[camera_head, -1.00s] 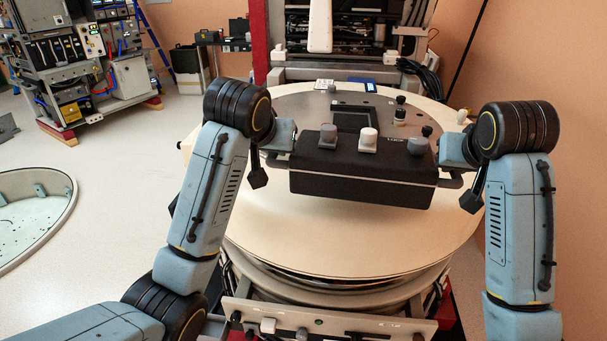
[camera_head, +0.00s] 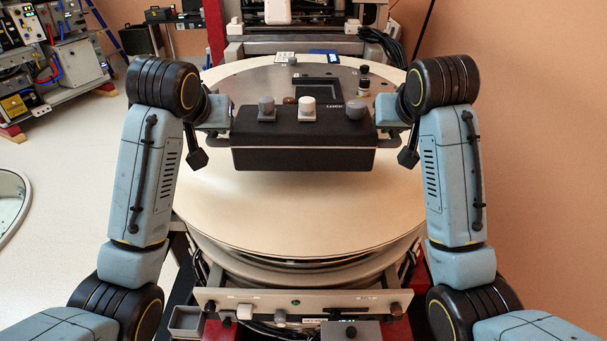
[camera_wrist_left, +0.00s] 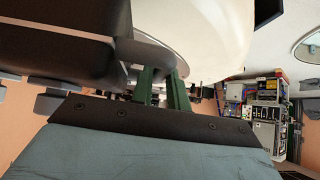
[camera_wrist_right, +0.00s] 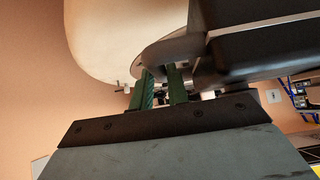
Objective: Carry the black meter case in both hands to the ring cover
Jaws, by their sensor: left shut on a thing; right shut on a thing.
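The black meter case (camera_head: 303,156), a wide dark box with knobs on top, hangs level between my two grippers above a large round cream cover (camera_head: 300,215). This is probably the ring cover. My left gripper (camera_head: 218,120) is shut on the handle at the case's left end. My right gripper (camera_head: 390,120) is shut on the handle at its right end. In the left wrist view the green fingers (camera_wrist_left: 163,88) are close beside the dark case (camera_wrist_left: 60,45). In the right wrist view the green fingers (camera_wrist_right: 162,88) show similarly. The exact grip points are partly hidden, as is any gap beneath the case.
A grey panel with knobs (camera_head: 300,303) stands in front below the cover. Gantry machinery (camera_head: 290,45) and black cables (camera_head: 385,45) are behind. An equipment rack (camera_head: 50,70) stands far left. A pale round rim (camera_head: 14,205) lies on open floor at left.

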